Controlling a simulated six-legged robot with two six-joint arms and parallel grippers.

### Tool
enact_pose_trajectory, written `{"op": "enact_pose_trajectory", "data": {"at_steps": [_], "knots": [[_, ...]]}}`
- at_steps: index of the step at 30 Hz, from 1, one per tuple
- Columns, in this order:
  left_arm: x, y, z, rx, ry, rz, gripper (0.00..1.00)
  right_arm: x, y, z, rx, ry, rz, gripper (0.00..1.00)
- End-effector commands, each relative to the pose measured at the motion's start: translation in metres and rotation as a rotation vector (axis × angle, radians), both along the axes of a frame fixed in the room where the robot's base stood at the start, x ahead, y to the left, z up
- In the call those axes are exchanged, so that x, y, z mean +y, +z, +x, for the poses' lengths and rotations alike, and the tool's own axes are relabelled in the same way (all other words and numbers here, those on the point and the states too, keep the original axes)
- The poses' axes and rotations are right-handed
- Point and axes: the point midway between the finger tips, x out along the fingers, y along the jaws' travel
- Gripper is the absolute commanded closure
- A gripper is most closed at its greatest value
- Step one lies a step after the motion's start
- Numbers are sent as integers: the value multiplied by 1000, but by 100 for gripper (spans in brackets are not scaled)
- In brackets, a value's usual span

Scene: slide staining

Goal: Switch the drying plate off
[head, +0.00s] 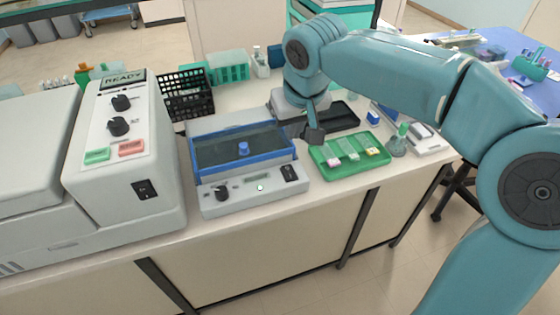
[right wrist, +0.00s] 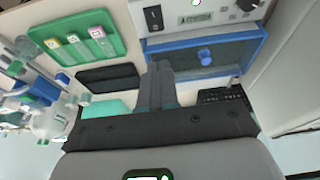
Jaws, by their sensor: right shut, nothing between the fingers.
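The drying plate (head: 210,208) is a light grey box with a clear, blue-framed lid (head: 243,148), which looks shut. Its front panel has a black knob (head: 222,192), a small display (head: 258,178), a lit white spot and a black rocker switch (head: 290,173) at the right end. I cannot tell which way the rocker is pressed. The rocker switch also shows in the right wrist view (right wrist: 153,17). My right gripper (head: 314,136) is shut and empty, above the bench just right of the lid and behind the switch, apart from it. My left gripper is out of view.
A large grey machine marked READY (head: 122,78) stands left, with its own rocker switch (head: 145,189). A green tray (head: 325,169) with slides lies right of the drying plate, beside a flask (head: 398,145). A black basket (head: 185,95) stands behind.

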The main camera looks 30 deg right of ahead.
Motion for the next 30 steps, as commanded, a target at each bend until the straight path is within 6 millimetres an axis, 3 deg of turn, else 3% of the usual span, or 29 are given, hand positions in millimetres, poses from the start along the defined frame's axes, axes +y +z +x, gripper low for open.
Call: {"op": "enact_pose_trajectory", "data": {"at_steps": [1,14,20,30], "knots": [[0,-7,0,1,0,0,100,-4,-2,-4,-15,-9,1,100],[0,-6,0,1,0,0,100,-7,-3,-8,-14,-12,1,100],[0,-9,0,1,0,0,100,-9,-31,2,-10,-13,1,100],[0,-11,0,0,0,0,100,-12,-100,27,-10,-11,2,100]]}}
